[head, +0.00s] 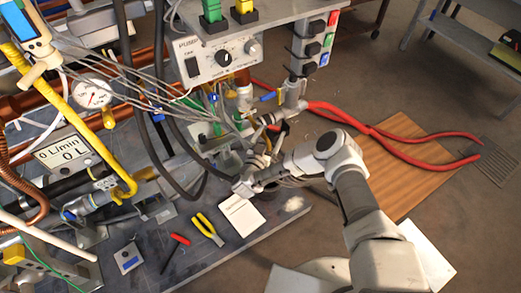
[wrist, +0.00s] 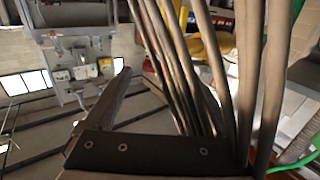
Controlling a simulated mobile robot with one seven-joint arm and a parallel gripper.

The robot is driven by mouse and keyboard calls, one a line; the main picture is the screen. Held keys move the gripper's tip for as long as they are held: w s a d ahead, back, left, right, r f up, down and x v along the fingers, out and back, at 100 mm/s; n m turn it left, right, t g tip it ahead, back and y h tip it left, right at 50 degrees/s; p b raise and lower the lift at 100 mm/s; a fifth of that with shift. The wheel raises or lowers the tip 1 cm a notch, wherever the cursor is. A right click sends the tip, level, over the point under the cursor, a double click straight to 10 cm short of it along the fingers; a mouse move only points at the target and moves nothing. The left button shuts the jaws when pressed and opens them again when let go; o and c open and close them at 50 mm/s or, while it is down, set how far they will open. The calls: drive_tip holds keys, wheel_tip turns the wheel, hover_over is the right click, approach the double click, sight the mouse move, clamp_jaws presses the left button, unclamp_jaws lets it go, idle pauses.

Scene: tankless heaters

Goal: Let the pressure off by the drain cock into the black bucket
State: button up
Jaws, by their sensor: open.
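My gripper (head: 243,186) is low among the pipes and hoses above the bench in the head view; its fingertips are hard to make out there. In the wrist view one dark finger stands left of a bundle of grey hoses (wrist: 172,65), and the hoses hide most of the other side. The gripper is open, and I see nothing held. A small blue-handled valve (head: 269,97) shows on the pipework behind the arm; I cannot tell whether it is the drain cock. I cannot make out a black bucket in either view.
Yellow-handled pliers (head: 208,230), a red-handled tool (head: 175,248) and a white paper (head: 241,215) lie on the dark bench. A pump control box (head: 217,56) hangs above. Grey cables and black hoses crowd the gripper. Red hoses (head: 395,137) cross a wooden board (head: 405,185) at right.

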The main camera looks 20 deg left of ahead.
drive_tip(key=s+a+p, duration=0.1)
drive_tip(key=s+p, duration=0.3)
drive_tip(key=s, duration=0.6)
drive_tip(key=shift+s, duration=0.25)
